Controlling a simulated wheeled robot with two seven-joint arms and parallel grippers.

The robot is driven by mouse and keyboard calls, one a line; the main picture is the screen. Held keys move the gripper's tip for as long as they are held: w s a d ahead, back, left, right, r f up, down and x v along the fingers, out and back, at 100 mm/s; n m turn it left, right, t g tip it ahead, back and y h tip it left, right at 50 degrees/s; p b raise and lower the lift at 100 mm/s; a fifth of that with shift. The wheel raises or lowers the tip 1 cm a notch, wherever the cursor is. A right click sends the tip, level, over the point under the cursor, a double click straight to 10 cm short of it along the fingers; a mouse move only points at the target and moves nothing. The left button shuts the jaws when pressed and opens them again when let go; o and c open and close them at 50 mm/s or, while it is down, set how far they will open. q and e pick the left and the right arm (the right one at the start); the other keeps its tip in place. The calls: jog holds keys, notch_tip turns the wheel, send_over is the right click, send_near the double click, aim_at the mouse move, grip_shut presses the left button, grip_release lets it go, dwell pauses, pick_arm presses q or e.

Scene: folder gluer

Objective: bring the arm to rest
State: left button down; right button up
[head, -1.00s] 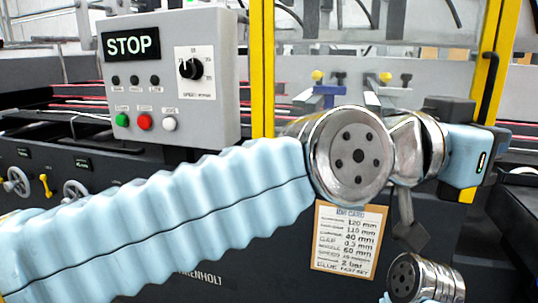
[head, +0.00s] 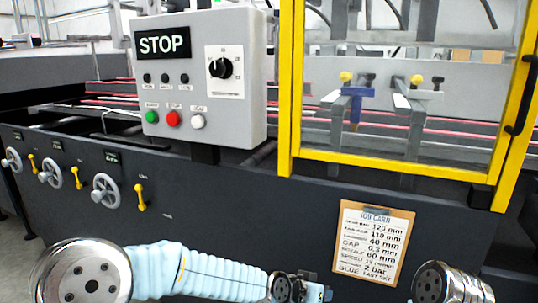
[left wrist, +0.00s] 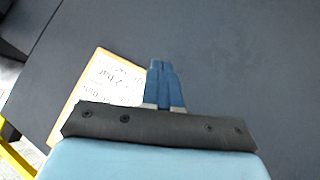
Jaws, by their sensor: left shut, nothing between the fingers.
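My left arm lies low in the head view, with my left gripper (head: 315,291) at the bottom edge, partly cut off. In the left wrist view its blue fingers (left wrist: 162,68) are together, with nothing between them. They point at the dark machine front (left wrist: 235,75), with the job card (left wrist: 110,80) behind them to the left; I cannot tell the gap. A metal joint of my right arm shows at the bottom right of the head view, but the right gripper is not in view.
The folder gluer's dark front (head: 250,215) stands before me. It carries a grey control box (head: 245,120) with a STOP sign (head: 163,43), handwheels (head: 105,191), yellow levers (head: 140,197) and a clipboard job card (head: 374,243). A yellow-framed guard (head: 285,90) is at the right.

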pick_arm(q)
jog(key=s+a+f+n+g+y, duration=0.1)
jog(key=a+f, duration=0.3)
jog(key=f, duration=0.3)
jog(key=s+a+f+n+y, duration=0.1)
jog(key=s+a+f, duration=0.1)
jog(key=a+f, duration=0.4)
jog(key=s+a+f+n+g+y, duration=0.1)
jog(key=s+a+f+n+g, duration=0.1)
jog(key=s+a+f, duration=0.5)
jog(key=s+a+f+n+g+y, duration=0.1)
jog(key=s+a+f+n+g, duration=0.1)
jog(key=s+a+f, duration=0.5)
jog(key=s+f+n, duration=0.1)
jog(key=s+f, duration=0.2)
jog(key=s, duration=0.1)
jog(key=shift+s+f+n+y, duration=0.3)
jog(key=shift+s, duration=0.05)
